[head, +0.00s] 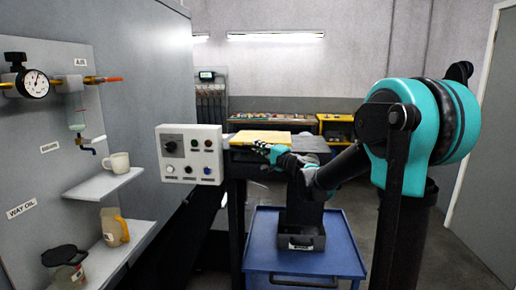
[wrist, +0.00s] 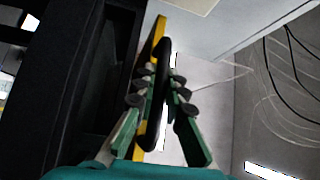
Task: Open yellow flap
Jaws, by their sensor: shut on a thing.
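The yellow flap (head: 262,137) lies roughly flat on top of a dark stand, just right of the control box in the head view. In the wrist view its yellow edge (wrist: 159,36) shows as a thin strip, seen nearly edge-on. A black bar-like handle (wrist: 164,62) runs along that edge. My gripper (head: 268,152) is at the flap's near right side in the head view. In the wrist view my gripper (wrist: 160,95) has its fingers closed on the black handle. The fingers hide part of the handle.
A grey control box (head: 190,154) with knobs and buttons stands close left of the flap. A blue cart (head: 305,258) with a dark bin (head: 302,240) is below my arm. A workbench stands behind.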

